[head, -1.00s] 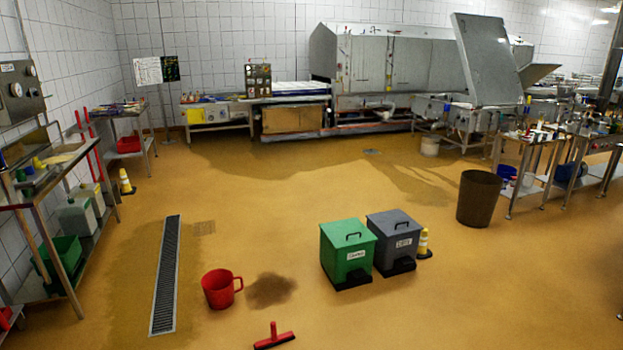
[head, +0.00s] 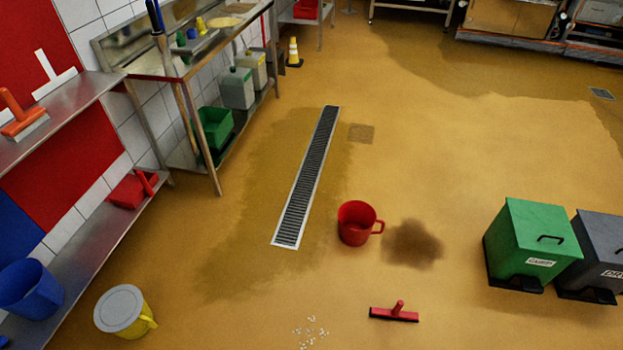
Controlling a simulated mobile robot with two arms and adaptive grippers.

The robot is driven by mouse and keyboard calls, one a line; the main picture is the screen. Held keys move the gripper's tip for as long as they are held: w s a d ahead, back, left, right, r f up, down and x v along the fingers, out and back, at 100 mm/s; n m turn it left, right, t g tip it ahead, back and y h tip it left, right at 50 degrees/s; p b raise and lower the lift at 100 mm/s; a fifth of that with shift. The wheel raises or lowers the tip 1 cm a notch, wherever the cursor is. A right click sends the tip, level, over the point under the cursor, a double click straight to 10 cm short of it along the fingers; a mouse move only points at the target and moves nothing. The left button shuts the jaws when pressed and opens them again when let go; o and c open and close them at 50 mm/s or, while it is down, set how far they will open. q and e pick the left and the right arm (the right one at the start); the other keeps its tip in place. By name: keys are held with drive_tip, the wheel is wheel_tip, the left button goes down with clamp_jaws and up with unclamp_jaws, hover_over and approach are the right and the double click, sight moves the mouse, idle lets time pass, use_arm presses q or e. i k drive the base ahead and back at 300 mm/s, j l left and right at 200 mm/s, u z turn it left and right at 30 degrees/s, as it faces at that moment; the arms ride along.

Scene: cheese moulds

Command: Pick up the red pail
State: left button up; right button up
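The red pail (head: 354,225) stands upright on the ochre floor near the middle of the head view, with its handle on the right side. It looks open at the top and empty as far as I can see. It stands just right of the floor drain's near end and left of a dark wet patch. Neither of my grippers shows in the head view.
A red squeegee head (head: 394,314) and white crumbs (head: 311,331) lie on the floor nearer me. A yellow bucket with grey lid (head: 122,310) stands lower left, beside steel shelves (head: 60,275). Green bin (head: 531,240) and grey bin (head: 601,250) stand right. Floor around the pail is open.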

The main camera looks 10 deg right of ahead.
sight(357, 219)
drive_tip(key=i, duration=0.55)
drive_tip(key=i+j, duration=0.15)
drive_tip(key=i, duration=0.4)
